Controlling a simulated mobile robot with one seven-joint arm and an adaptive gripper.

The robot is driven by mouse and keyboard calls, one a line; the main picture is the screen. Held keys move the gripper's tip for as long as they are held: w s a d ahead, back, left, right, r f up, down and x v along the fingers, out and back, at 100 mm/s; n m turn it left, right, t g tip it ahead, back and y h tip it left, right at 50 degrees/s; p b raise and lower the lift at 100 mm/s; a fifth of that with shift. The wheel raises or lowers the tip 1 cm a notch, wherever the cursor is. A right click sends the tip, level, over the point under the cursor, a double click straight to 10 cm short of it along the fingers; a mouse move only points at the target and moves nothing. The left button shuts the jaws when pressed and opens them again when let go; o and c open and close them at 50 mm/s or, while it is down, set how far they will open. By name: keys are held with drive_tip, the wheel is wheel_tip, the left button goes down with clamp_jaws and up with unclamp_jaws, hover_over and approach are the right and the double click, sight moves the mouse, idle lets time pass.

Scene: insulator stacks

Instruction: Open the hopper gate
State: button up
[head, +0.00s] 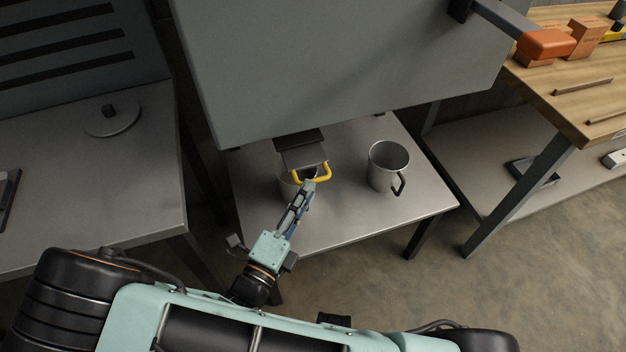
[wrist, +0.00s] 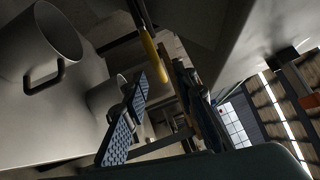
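The hopper (head: 345,65) is a large grey box above a low metal table. Its gate (head: 304,152) is a grey plate under the hopper with a yellow handle (head: 324,172) at its front edge. The handle also shows in the wrist view (wrist: 150,55). My gripper (head: 307,186) is at the handle, its tips just below and touching or nearly touching it. In the wrist view my gripper (wrist: 164,78) has its fingers apart, and the handle's end appears between them. I cannot tell whether it touches either finger.
A grey mug (head: 285,188) stands beneath the gate, partly hidden by my gripper. Another grey mug (head: 385,168) stands to its right on the low table (head: 335,225). A wooden workbench (head: 560,90) is at the right, and a grey bench (head: 100,190) at the left.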

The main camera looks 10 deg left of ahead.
drive_tip(key=shift+x, duration=2.25)
drive_tip(key=shift+c, duration=0.3)
clamp_jaws()
